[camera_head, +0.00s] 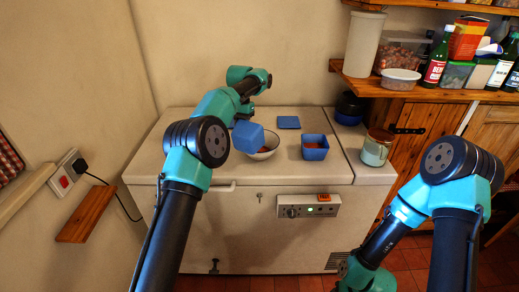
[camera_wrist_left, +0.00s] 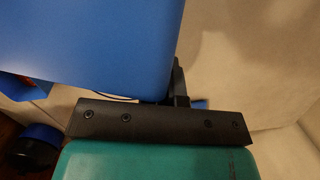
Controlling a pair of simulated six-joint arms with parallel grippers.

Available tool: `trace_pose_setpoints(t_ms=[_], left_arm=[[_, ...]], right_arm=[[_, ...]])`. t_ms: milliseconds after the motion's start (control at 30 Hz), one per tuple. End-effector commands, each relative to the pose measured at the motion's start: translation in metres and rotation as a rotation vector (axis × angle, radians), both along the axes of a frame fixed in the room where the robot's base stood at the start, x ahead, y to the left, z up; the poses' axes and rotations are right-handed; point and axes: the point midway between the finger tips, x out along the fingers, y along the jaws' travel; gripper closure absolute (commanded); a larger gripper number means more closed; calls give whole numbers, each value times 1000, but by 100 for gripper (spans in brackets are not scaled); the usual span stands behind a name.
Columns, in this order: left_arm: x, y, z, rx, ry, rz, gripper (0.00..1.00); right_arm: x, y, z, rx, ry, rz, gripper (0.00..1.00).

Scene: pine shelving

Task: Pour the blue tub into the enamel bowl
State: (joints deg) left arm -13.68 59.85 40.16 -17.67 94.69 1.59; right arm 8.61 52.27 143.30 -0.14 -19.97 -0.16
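A blue tub (camera_head: 248,137) is held tilted over the left part of the white enamel bowl (camera_head: 273,142) on the chest top. It fills the upper left of the left wrist view (camera_wrist_left: 90,40). Its opening is turned away, so I cannot see what is in it. My left gripper (camera_wrist_left: 177,88) appears shut on the tub; its fingers are mostly hidden behind the tub. Something reddish-brown shows in the bowl, partly covered by the tub. My right arm is folded at the lower right, and its gripper is not in view.
A second blue tub (camera_head: 315,153) with reddish-brown contents stands right of the bowl. A flat blue lid (camera_head: 289,122) lies behind. A jar (camera_head: 376,150) and a dark blue-lidded pot (camera_head: 349,110) stand at the right. The front of the white chest top (camera_head: 300,174) is clear.

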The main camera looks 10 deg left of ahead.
Motion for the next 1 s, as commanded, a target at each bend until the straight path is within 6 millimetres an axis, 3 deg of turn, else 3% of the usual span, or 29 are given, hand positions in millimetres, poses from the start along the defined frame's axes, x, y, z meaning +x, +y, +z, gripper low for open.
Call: trace_pose_setpoints(t_ms=[767,1000], left_arm=[[5,-2,1,31,82,1,100],[3,9,1,36,94,16,100]], right_arm=[[0,0,0,0,0,0,57],[0,0,0,0,0,0,57]])
